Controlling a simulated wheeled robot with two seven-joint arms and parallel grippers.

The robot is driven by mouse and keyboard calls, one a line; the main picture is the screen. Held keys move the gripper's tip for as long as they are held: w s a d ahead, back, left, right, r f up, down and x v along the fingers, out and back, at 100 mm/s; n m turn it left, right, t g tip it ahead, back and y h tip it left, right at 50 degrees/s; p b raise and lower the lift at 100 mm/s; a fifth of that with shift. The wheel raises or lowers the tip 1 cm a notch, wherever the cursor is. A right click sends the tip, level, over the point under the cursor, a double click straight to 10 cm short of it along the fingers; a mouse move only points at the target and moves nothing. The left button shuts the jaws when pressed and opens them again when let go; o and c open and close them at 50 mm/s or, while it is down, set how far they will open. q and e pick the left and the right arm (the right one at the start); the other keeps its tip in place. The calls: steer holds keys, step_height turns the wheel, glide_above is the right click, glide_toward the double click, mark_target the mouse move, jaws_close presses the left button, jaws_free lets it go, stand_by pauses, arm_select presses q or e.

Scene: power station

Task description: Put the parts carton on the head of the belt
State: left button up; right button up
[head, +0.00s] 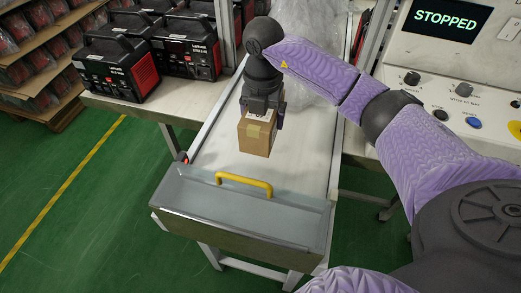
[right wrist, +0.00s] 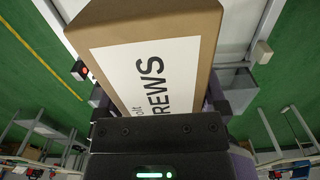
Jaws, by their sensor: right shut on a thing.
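The parts carton (head: 256,138) is a small brown cardboard box with tape and a white label. It is upright over the pale belt (head: 210,150), behind the clear cover; I cannot tell whether its base touches the belt. My right gripper (head: 262,112) is shut on the carton from above. In the right wrist view the carton (right wrist: 150,55) fills the space between the fingers, and its label reads "REWS". My left gripper is not in view.
A clear cover (head: 240,205) with a yellow handle (head: 244,184) spans the belt's near end. Clear plastic wrap (head: 310,45) lies behind my gripper. Black and red power stations (head: 115,68) stand on a bench at left. A control panel (head: 450,70) at right reads "STOPPED".

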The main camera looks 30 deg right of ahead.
step_height(320, 180, down, 9)
steer(key=b, duration=0.3)
steer(key=shift+d, duration=0.15)
steer(key=shift+f+b, duration=0.3)
steer(key=shift+f, duration=0.15)
steer(key=shift+r, duration=0.2)
steer(key=shift+f, duration=0.1)
steer(key=o, duration=1.3)
